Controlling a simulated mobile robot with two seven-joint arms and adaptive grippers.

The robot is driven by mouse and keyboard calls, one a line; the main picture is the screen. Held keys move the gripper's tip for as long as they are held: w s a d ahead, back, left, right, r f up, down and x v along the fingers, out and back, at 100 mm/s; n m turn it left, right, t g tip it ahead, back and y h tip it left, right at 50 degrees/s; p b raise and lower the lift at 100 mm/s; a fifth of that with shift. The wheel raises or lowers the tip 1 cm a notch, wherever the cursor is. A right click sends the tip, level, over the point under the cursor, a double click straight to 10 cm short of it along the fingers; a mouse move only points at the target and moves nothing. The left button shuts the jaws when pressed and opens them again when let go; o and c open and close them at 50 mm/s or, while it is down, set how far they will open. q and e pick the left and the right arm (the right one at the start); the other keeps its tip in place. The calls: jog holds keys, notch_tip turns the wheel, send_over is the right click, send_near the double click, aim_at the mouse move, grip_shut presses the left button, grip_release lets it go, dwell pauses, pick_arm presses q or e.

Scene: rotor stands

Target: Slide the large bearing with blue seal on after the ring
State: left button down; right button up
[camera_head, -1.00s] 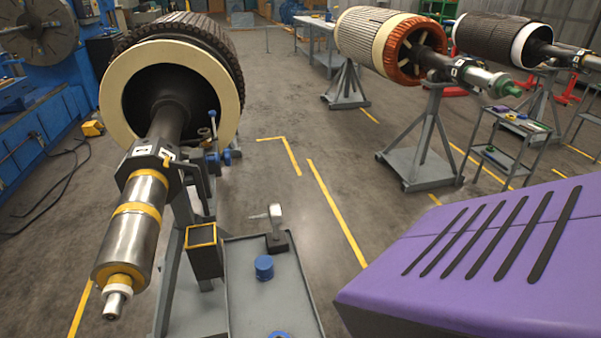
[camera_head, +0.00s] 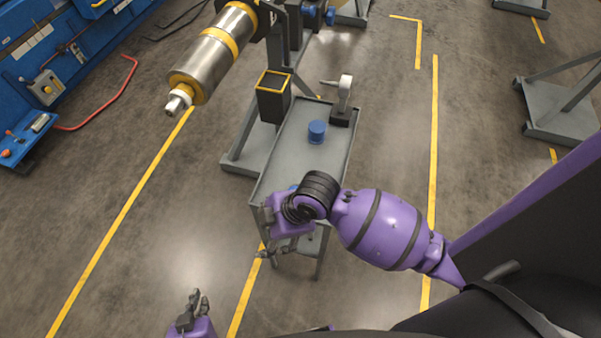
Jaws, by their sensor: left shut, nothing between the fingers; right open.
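The rotor shaft (camera_head: 213,62) is a silver cylinder with yellow bands at the upper left, its stepped tip pointing down-left. A white ring (camera_head: 180,95) sits near the tip. A blue cylindrical piece (camera_head: 317,131) stands on the grey cart. Another blue piece (camera_head: 294,187) lies nearer the cart's front and is mostly hidden by my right wrist. I cannot tell whether either is the bearing with blue seal. My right gripper (camera_head: 267,232) is open and empty over the cart's front end. My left gripper (camera_head: 191,309) is shut and empty at the bottom, away from the shaft.
The grey cart (camera_head: 345,160) also carries a stand-like tool (camera_head: 343,100) at its back right. A black, yellow-rimmed box (camera_head: 272,98) stands left of the cart. Blue machinery (camera_head: 60,60) fills the upper left. Open floor lies below the shaft.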

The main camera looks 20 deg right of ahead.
jog(key=w+d+r+n+g+h, duration=0.2)
jog(key=w+d+r+n+h, duration=0.3)
jog(key=w+d+n, duration=0.6)
jog(key=shift+n+g, duration=0.3)
jog(key=f, duration=0.1)
jog(key=s+f+b, duration=0.1)
jog(key=f, duration=0.1)
jog(key=s+a+f+b, duration=0.1)
jog(key=shift+f, duration=0.35)
notch_tip(320, 180, down, 3)
jog(key=shift+w+r+b, duration=0.1)
jog(key=shift+w+b, duration=0.05)
jog(key=shift+b, duration=0.55)
jog(key=shift+f, duration=0.65)
jog(key=shift+w+f, duration=0.1)
jog(key=shift+f, duration=0.05)
pick_arm(q)
jog(key=a+f, duration=0.1)
jog(key=s+f, duration=0.1)
jog(key=f, duration=0.1)
jog(key=shift+a, duration=0.4)
jog(key=shift+s+f, duration=0.1)
jog(key=shift+s, duration=0.05)
